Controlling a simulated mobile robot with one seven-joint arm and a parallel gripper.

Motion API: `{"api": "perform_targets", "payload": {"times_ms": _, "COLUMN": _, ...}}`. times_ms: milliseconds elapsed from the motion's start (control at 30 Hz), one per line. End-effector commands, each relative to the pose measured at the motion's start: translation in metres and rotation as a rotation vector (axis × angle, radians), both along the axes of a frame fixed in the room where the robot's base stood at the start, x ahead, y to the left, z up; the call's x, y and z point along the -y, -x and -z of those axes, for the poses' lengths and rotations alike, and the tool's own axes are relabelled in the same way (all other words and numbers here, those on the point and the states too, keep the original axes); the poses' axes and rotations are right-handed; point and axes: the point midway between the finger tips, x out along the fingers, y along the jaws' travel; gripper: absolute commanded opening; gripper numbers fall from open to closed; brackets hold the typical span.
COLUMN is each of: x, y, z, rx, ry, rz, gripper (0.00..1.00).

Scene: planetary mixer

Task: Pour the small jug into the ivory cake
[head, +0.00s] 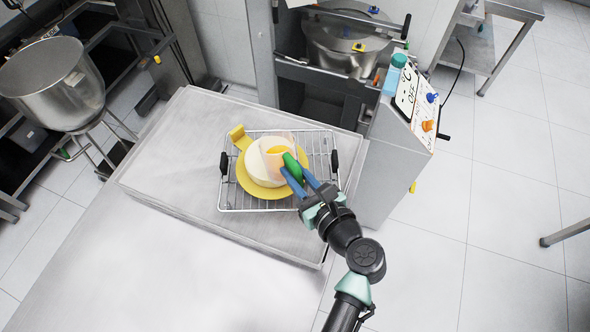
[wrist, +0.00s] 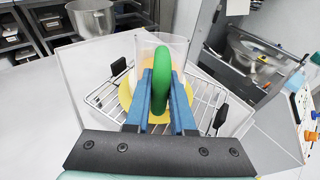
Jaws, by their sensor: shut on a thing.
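The small jug (head: 277,149) is see-through with a green handle, and something orange-yellow shows in it. It overlaps the right part of the ivory cake (head: 257,174) in the head view. My gripper (head: 297,178) has blue fingers and is shut on the green handle (wrist: 161,88). The jug's clear body (wrist: 160,45) stands beyond the fingers in the wrist view and hides most of the cake. The cake sits on a yellow plate (head: 263,190) with a yellow tab. I cannot tell how far the jug is tilted or whether anything flows.
The plate is on a wire rack (head: 290,203) with black handles, on a metal table (head: 160,170). A steel bowl (head: 52,85) stands at left. The table left of the rack is clear.

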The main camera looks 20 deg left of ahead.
Motion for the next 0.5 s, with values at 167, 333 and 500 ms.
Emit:
{"api": "perform_targets", "payload": {"times_ms": 167, "x": -0.0002, "y": -0.0007, "z": -0.0078, "rx": -0.014, "ry": 0.017, "rz": 0.000, "gripper": 0.00}}
{"api": "perform_targets", "payload": {"times_ms": 333, "x": -0.0001, "y": -0.0006, "z": -0.0101, "rx": -0.029, "ry": 0.037, "rz": -0.001, "gripper": 0.00}}
{"api": "perform_targets", "payload": {"times_ms": 500, "x": 0.0000, "y": -0.0008, "z": -0.0125, "rx": -0.046, "ry": 0.055, "rz": 0.001, "gripper": 0.00}}
